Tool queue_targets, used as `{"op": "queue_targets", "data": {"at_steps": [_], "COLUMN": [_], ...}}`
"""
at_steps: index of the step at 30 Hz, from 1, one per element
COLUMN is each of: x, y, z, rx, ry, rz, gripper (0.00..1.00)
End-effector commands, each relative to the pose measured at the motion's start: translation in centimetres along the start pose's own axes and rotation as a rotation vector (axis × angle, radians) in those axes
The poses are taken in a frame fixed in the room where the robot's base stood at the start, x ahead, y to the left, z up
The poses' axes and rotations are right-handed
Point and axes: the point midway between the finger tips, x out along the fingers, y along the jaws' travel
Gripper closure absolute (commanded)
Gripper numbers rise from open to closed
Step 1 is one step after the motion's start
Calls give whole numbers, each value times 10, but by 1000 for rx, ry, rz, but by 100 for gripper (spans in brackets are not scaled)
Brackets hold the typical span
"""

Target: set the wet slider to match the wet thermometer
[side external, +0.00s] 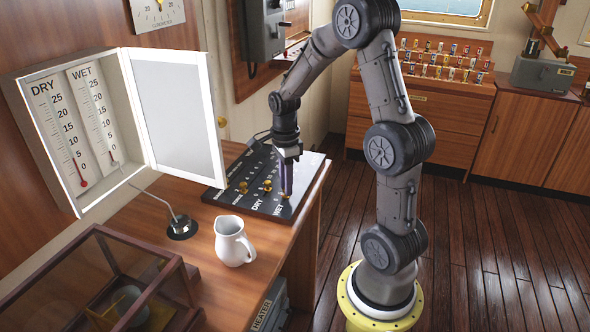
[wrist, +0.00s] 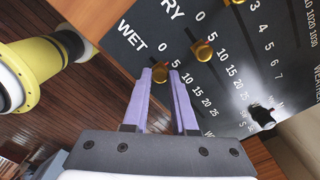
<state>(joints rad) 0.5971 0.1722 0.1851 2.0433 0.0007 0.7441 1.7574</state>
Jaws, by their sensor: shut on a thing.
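The slider panel (side external: 316,183) lies on the desk with labelled DRY and WET scales. The brass wet slider knob (wrist: 160,72) sits low on its scale, between 0 and about 5. My gripper (side external: 286,190) points down at it, with its purple fingers on either side of the knob, shut on it. The dry slider knob (wrist: 203,51) is beside it, also low on its scale. In the side view the open wall case holds the dry thermometer (side external: 58,125), with a red bulb and thin red column, and the wet thermometer (side external: 94,105), whose level is too faint to read.
A white jug (side external: 232,241) stands on the desk left of the panel. A small black-based stand (side external: 181,227) has a thin rod reaching toward the case. The case door (side external: 176,110) is swung open above the desk. A glass-sided box (side external: 112,285) is in the foreground.

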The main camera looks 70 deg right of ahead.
Motion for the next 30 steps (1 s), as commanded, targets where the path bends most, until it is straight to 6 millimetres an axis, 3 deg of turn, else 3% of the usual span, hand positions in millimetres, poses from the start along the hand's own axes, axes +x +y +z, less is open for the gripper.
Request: {"op": "queue_targets", "data": {"at_steps": [4, 15, 16, 20, 30], "x": [-1, -1, -1, 0, -2], "y": [14, 19, 19, 19, 18], "z": [16, 20, 20, 19, 18], "rx": [-2, 2, 1, 1, 1], "ry": [-1, -3, -3, -2, -1], "rz": [-6, 0, 1, 0, -3], "gripper": [100, 100, 69, 46, 45]}}
